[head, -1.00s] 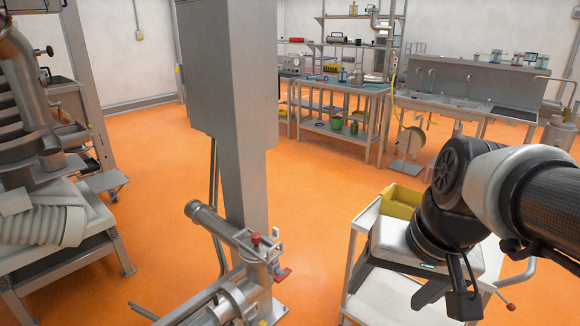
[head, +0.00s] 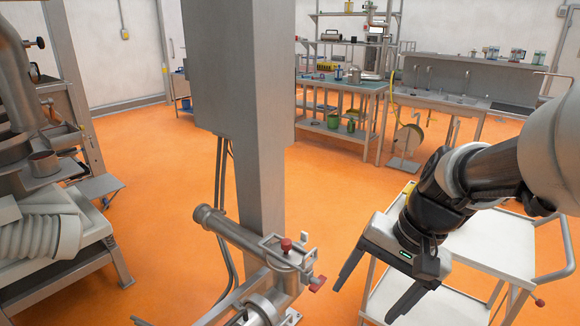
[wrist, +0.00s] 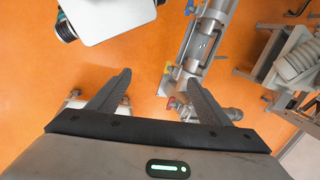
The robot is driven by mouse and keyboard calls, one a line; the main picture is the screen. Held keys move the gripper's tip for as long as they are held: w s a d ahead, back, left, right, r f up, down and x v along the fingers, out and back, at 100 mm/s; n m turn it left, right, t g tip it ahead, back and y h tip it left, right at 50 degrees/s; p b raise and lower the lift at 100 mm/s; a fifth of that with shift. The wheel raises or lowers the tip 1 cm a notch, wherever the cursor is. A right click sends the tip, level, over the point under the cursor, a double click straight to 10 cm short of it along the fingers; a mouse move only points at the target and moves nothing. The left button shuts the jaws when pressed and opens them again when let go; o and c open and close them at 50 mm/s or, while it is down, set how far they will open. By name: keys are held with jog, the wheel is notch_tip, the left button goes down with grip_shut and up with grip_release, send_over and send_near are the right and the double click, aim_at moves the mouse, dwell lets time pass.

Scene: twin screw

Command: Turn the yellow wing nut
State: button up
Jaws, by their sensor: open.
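I cannot make out a yellow wing nut in the head view. A metal pipe assembly (head: 240,235) with red handles (head: 317,284) lies low in front of the grey column. My gripper (head: 364,304) is open and empty, to the right of the assembly and apart from it, with its fingers pointing down and left. In the wrist view, my two spread fingers (wrist: 160,77) hang above the floor. The pipe assembly (wrist: 207,45) there runs behind the right finger, which hides part of it. Small red and yellowish bits (wrist: 172,102) show between the fingers, too small to identify.
A tall grey column (head: 240,110) rises behind the pipe assembly. A white cart (head: 510,245) stands at the right, partly behind my arm. Machinery (head: 45,215) fills the left side. A workbench (head: 340,129) and sinks (head: 440,98) are at the back. Open orange floor lies between.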

jog(key=w+d+f+m+t+y+b, duration=0.15)
jog(key=f+m+t+y+b, duration=0.55)
jog(key=f, duration=1.5)
jog(key=w+d+f+m+t+y+b, duration=0.1)
jog(key=w+f+m+t+y+b, duration=0.25)
jog(key=f+m+b, duration=1.3)
jog(key=w+a+f+n+p, duration=0.3)
jog(key=w+a+f+p, duration=0.1)
jog(key=w+a, duration=0.6)
jog(key=a, duration=0.3)
jog(key=shift+a+f, duration=0.15)
jog(key=shift+f, duration=0.1)
jog(key=shift+w, duration=0.1)
jog(key=c, duration=1)
